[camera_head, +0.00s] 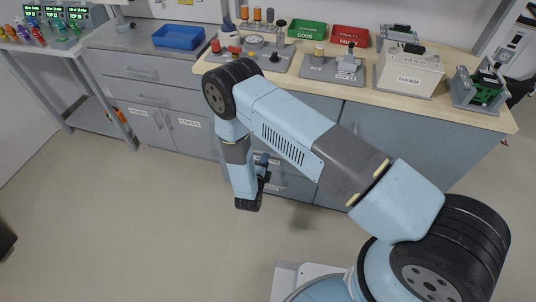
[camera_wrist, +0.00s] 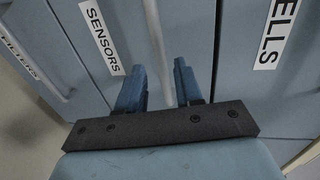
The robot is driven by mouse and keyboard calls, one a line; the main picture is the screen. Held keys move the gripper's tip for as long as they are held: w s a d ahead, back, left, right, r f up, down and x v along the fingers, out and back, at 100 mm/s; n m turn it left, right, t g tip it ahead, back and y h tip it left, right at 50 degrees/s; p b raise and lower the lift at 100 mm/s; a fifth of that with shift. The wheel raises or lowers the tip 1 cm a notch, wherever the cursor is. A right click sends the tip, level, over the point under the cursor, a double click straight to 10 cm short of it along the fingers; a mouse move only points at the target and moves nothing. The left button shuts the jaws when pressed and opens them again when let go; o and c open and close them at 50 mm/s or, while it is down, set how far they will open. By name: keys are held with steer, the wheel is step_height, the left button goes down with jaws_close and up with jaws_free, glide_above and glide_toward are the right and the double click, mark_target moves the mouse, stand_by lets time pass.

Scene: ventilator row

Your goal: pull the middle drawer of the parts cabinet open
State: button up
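The parts cabinet stands under the wooden bench. In the head view my arm hides most of its drawer fronts, and one lower front (camera_head: 292,187) shows. In the wrist view, turned on its side, the drawer labelled SENSORS (camera_wrist: 190,25) lies between one whose label ends in "LTERS" (camera_wrist: 22,62) and one ending in "ELLS" (camera_wrist: 250,95). The SENSORS drawer looks shut. Its pale bar handle (camera_wrist: 156,35) runs between my fingers in the picture. My gripper (camera_wrist: 158,66) is open, one finger on each side of the handle line. I cannot tell whether it touches. It also shows in the head view (camera_head: 264,166).
The wooden bench top (camera_head: 300,76) holds a fan box (camera_head: 408,75), green and red trays and several fixtures. A grey cabinet with a blue tray (camera_head: 178,37) stands to the left. The floor (camera_head: 150,220) in front is clear.

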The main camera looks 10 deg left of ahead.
steer(key=shift+x, duration=2.65)
steer(key=shift+d, duration=0.15)
jaws_close()
steer(key=shift+s, duration=0.1)
